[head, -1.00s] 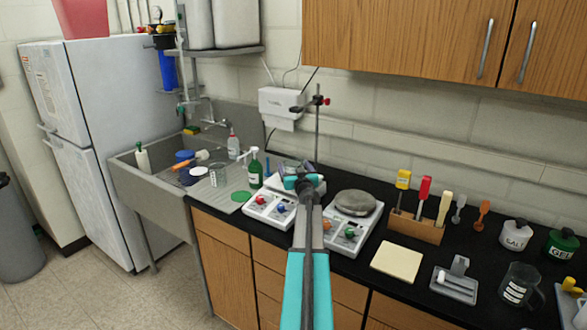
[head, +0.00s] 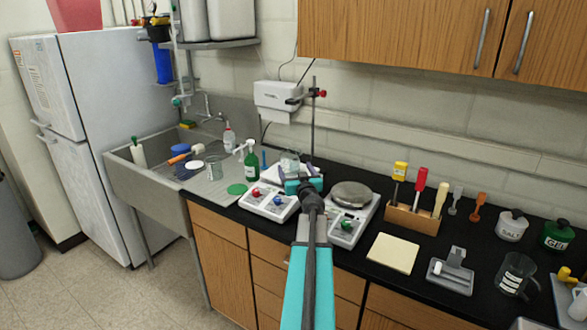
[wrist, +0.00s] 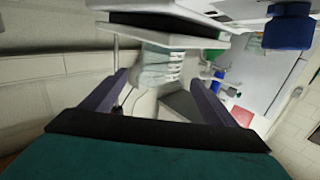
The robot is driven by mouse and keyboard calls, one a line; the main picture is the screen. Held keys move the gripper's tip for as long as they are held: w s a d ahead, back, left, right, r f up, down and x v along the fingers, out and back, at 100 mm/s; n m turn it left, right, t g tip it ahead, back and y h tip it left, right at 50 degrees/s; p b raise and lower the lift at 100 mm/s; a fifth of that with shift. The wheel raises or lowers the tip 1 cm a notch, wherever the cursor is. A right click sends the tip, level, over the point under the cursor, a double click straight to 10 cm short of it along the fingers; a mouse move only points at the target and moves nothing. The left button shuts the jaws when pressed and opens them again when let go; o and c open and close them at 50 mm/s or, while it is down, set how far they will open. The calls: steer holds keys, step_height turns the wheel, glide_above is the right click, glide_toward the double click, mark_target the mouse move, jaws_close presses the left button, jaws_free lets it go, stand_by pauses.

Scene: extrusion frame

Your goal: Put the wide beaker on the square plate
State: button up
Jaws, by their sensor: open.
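The wide beaker (head: 290,159) is clear glass and looks upright on the white square plate (head: 271,177) of the left hot plate unit. In the wrist view, which is turned over, the beaker (wrist: 158,66) appears below the pale plate (wrist: 165,38), its base at or close to the plate. My gripper (head: 304,184) is at the unit's right side in the head view and partly hides the beaker's lower part. In the wrist view my gripper (wrist: 158,78) is open, with the beaker ahead between the two dark fingers and visible gaps beside it.
A second unit with a round plate (head: 351,195) stands to the right, close to my arm. A retort stand (head: 313,120) rises behind. A beige square pad (head: 392,253) and a tool rack (head: 412,218) are farther right.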

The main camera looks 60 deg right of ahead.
steer(key=shift+v, duration=1.35)
